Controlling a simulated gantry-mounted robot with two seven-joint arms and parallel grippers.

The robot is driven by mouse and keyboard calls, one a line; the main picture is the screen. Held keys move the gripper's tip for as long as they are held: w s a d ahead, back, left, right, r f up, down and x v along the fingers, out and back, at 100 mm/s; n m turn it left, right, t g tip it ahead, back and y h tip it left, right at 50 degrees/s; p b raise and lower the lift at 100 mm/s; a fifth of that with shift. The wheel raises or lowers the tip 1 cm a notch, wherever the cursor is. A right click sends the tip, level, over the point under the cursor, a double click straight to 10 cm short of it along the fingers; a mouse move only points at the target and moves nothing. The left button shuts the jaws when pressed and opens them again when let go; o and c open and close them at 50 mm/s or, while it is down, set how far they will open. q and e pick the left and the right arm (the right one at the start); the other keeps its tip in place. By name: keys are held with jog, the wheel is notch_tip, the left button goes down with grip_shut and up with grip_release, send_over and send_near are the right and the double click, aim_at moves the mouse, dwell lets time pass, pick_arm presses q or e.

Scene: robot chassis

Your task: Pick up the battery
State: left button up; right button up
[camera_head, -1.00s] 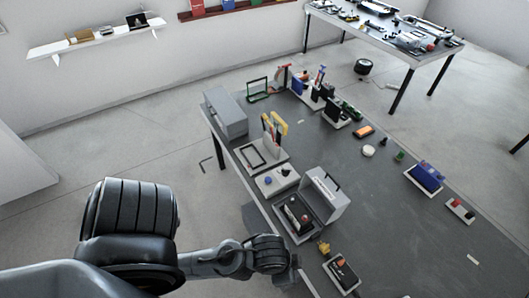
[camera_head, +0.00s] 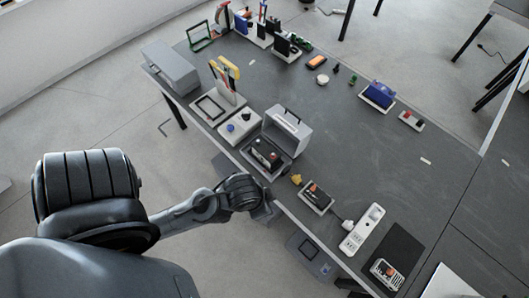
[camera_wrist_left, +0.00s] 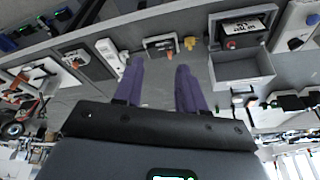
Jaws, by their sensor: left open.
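A black block with a red part (camera_head: 267,154) sits in a grey open case (camera_head: 287,127) near the left table edge. I cannot tell for sure whether it is the battery. It also shows in the left wrist view with a white label (camera_wrist_left: 245,28), right of the fingers. Another candidate, a dark item with an orange part (camera_head: 316,196), lies in a small tray.
A white power strip (camera_head: 362,229) and a black-and-white device on a dark mat (camera_head: 405,247) lie at the near end. A yellow piece (camera_head: 296,180) lies by the tray. A grey box (camera_head: 170,67) and tool holders stand at the far left. The table's middle (camera_head: 345,140) is mostly clear.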

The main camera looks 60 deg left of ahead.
pick_arm(q)
jog(key=shift+d, duration=0.1)
dwell(0.3)
jog(key=shift+o, duration=0.5)
jog(key=o, duration=1)
